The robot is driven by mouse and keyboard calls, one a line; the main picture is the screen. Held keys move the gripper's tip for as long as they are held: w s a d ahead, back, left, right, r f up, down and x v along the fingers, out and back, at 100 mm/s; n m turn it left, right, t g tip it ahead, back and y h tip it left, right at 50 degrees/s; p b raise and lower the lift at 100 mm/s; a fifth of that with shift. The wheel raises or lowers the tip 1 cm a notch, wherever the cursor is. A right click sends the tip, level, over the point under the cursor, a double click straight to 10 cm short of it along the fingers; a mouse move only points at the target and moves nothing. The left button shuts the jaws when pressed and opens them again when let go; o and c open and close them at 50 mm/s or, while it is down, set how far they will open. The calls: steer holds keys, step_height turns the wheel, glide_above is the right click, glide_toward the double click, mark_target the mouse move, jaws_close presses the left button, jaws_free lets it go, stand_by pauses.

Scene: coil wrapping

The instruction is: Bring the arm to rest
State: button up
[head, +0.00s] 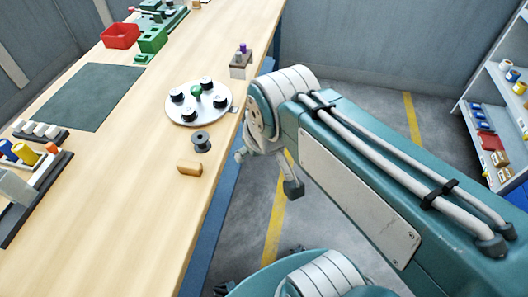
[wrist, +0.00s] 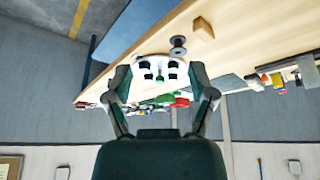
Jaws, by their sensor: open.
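My gripper (wrist: 160,80) shows in the wrist view with its two dark fingers spread wide and nothing between them. The wrist view is upside down, with the workbench at the top. My teal arm (head: 350,165) reaches from the lower right in the head view and ends beside the bench's right edge. The gripper's fingers are mostly hidden behind the arm there. A round white plate (head: 198,103) with black posts and a green centre knob lies on the bench. It also shows beyond the fingers in the wrist view (wrist: 158,64).
A dark spool (head: 201,141) and a wooden block (head: 190,168) sit on the bench (head: 120,215) near its right edge. A small block with a purple knob (head: 241,62) stands behind the plate. A red bin (head: 121,36) is farther back. Shelves (head: 490,100) stand at right.

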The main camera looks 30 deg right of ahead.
steer(key=shift+s+d+f+m+t, duration=0.1)
steer(key=shift+s+d+m+t, duration=0.15)
steer(key=shift+s, duration=0.35)
steer(key=shift+s+d+f+m+t, duration=0.15)
steer(key=shift+s+m, duration=0.2)
steer(key=shift+s, duration=0.2)
